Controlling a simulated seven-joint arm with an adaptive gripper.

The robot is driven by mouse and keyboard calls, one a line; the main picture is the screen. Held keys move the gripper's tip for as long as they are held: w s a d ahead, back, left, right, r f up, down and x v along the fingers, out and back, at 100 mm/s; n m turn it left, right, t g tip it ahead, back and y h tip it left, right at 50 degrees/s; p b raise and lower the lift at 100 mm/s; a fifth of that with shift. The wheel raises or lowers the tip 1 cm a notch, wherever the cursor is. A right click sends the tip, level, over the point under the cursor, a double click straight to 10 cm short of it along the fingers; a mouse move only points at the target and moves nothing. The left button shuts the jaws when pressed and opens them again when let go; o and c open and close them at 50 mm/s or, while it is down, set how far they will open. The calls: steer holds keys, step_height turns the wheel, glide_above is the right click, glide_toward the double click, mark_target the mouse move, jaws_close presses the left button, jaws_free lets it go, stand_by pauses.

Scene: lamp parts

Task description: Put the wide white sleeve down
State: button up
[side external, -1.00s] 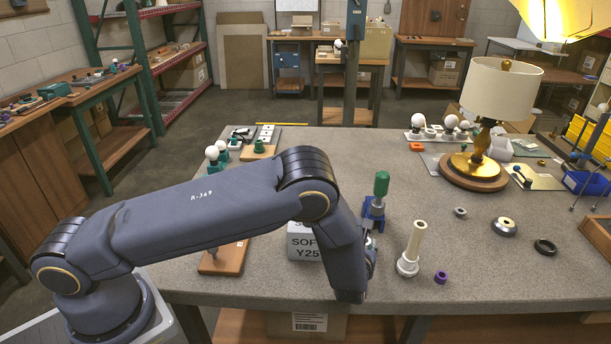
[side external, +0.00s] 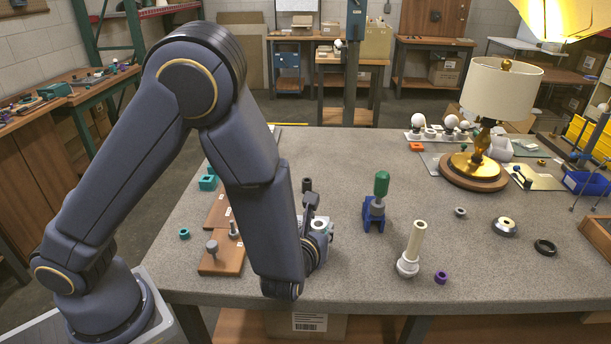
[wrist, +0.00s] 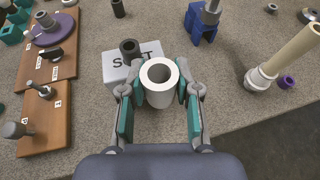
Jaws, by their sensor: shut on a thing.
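The wide white sleeve (wrist: 158,98) is a short, thick-walled tube, held upright with its open end facing the wrist camera. My gripper (wrist: 160,91) is shut on it, with a teal finger pad on each side. In the side view my gripper (side external: 314,229) and the sleeve (side external: 320,222) are partly hidden by my forearm. The sleeve is in front of a pale block marked "SOFT" (wrist: 117,66) in the wrist view and covers part of its lettering. I cannot tell whether the sleeve's lower end touches anything.
A dark tube (wrist: 129,47) shows at the block. Brown boards with pegs (wrist: 47,90) lie left. A blue stand with a green-handled tool (side external: 376,205) and a tall cream tube on a white base (side external: 412,250) stand right.

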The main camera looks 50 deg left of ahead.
steer(key=s+a+n+g+y, duration=0.1)
steer(key=s+a+n+g, duration=0.1)
steer(key=a, duration=0.4)
steer(key=s+a+n+g+y, duration=0.2)
steer(key=a, duration=0.4)
steer(key=s+a+n+g+y, duration=0.1)
steer(key=s+a+n+y, duration=0.1)
steer(key=a, duration=0.4)
steer(key=shift+s+a+n+g, duration=0.2)
steer(key=shift+s+n+g, duration=0.2)
steer(key=s+a+n+g+y, duration=0.1)
steer(key=s+a+n+g, duration=0.75)
steer(key=s+a, duration=0.65)
steer(key=m, duration=0.1)
glide_above(193, 212)
step_height(193, 212, down, 9)
steer(key=shift+s, duration=0.15)
steer(key=shift+w+a+f, duration=0.1)
steer(key=shift+w+f, duration=0.1)
steer(key=shift+f, duration=1.55)
steer(key=shift+f, duration=0.15)
steer(key=o, duration=1.1)
steer(key=shift+c, duration=0.2)
